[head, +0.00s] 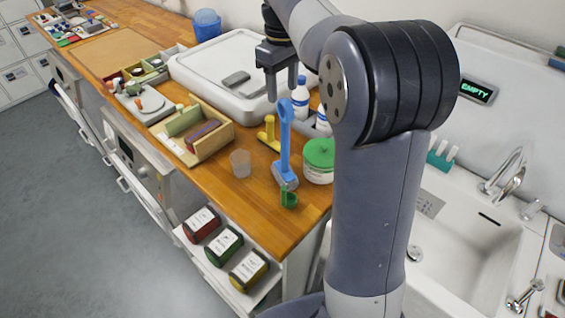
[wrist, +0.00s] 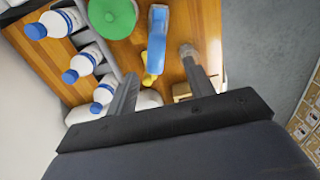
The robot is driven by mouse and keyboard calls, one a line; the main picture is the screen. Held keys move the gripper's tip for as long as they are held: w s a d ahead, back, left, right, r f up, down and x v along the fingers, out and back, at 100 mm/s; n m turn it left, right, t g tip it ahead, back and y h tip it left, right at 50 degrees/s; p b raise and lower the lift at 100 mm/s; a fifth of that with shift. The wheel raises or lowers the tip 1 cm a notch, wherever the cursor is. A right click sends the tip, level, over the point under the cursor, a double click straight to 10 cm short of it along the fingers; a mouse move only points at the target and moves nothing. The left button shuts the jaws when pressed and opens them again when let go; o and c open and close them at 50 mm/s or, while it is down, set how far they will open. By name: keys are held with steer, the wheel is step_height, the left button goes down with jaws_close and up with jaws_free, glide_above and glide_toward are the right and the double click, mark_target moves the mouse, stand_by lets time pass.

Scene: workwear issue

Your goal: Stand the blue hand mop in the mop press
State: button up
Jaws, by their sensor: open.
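The blue hand mop (head: 284,143) stands upright near the front right of the wooden counter, its looped handle up and a paler head at its foot. It also shows in the wrist view (wrist: 157,38), between the lines of my fingers. My gripper (head: 282,93) is open and empty, with its fingertips close to the top of the blue handle in the head view; the gap is hard to judge. The fingers also show in the wrist view (wrist: 158,65). I cannot tell for sure which thing is the mop press.
A yellow tool (head: 269,134) stands just behind the mop, and a green-lidded tub (head: 319,160) is close on its right. A clear cup (head: 240,163) is left, a green scoop-like piece (head: 289,200) in front. White bottles (head: 300,97) stand behind. A blue tub (head: 207,26) is farther back.

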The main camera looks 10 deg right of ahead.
mark_target(285, 116)
step_height(285, 116, down, 4)
steer(key=shift+s+r, duration=0.1)
steer(key=shift+d+f+p, duration=0.2)
steer(key=shift+f+p, duration=0.25)
steer(key=shift+f, duration=1)
steer(key=shift+d+f+p, duration=0.15)
steer(key=shift+f+p, duration=0.25)
steer(key=shift+f, duration=1)
jaws_close()
steer(key=shift+r, duration=0.1)
